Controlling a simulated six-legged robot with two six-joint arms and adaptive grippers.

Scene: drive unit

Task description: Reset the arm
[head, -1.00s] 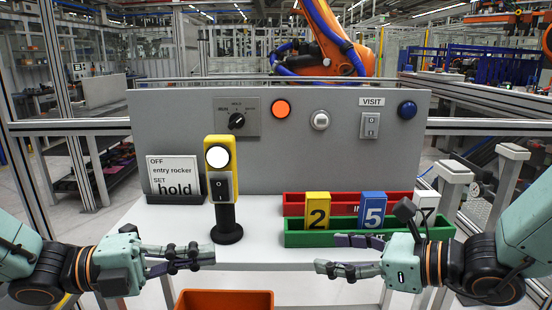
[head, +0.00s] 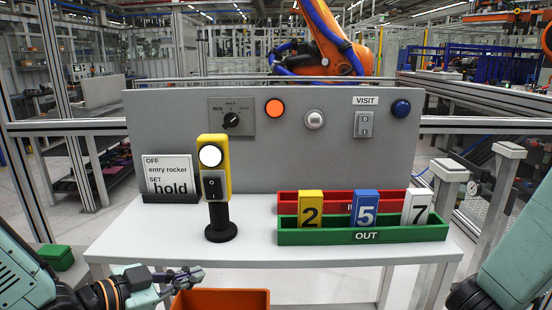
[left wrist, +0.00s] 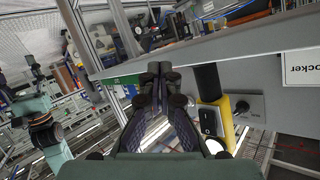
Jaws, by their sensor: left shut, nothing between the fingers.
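My left gripper (head: 186,279) is low in front of the table, beside the orange bin, with its fingers shut and empty. In the left wrist view its dark fingers (left wrist: 158,90) come together in the middle. In the head view only a teal part of my right arm shows at the right edge. The left wrist view shows a teal arm with an orange ring at far left, which looks like my right arm; its small, dark gripper end (left wrist: 32,68) is too unclear to read.
The white table (head: 262,253) carries a yellow switch post (head: 214,170), a sign (head: 168,177), a red tray (head: 290,200) and a green OUT tray (head: 300,236) holding blocks 2, 5 and 7. An orange bin (head: 220,300) stands below the front edge.

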